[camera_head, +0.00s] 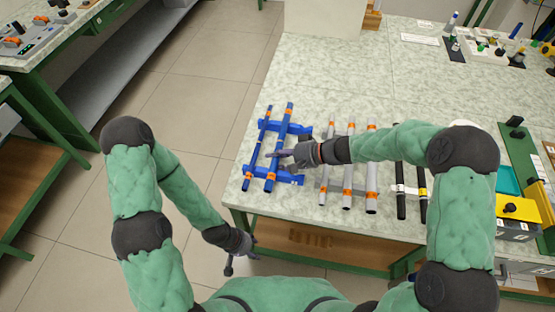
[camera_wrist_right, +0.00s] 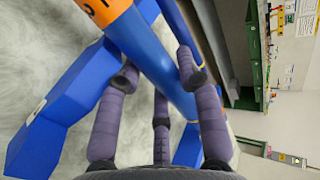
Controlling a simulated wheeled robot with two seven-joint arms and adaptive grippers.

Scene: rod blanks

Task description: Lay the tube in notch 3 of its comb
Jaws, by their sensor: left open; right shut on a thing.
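The blue comb shows as two blue crossbars, the rear one (camera_head: 299,128) and the front one (camera_head: 291,178), near the table's left edge. A thick blue tube (camera_head: 287,117) with orange bands lies across or just above them; I cannot tell whether it rests in a notch. My right gripper (camera_head: 274,157) is shut on this tube at its middle. In the right wrist view the tube (camera_wrist_right: 145,50) runs between the fingers (camera_wrist_right: 160,85). A thinner blue tube (camera_head: 256,150) lies to its left. My left gripper (camera_head: 230,265) is open and empty, low beyond the table's front edge.
Grey tubes (camera_head: 348,185) with orange bands lie on a grey comb just right of the blue one. Black tubes (camera_head: 400,190) lie further right, partly under my right arm. A yellow box (camera_head: 510,208) stands at the right.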

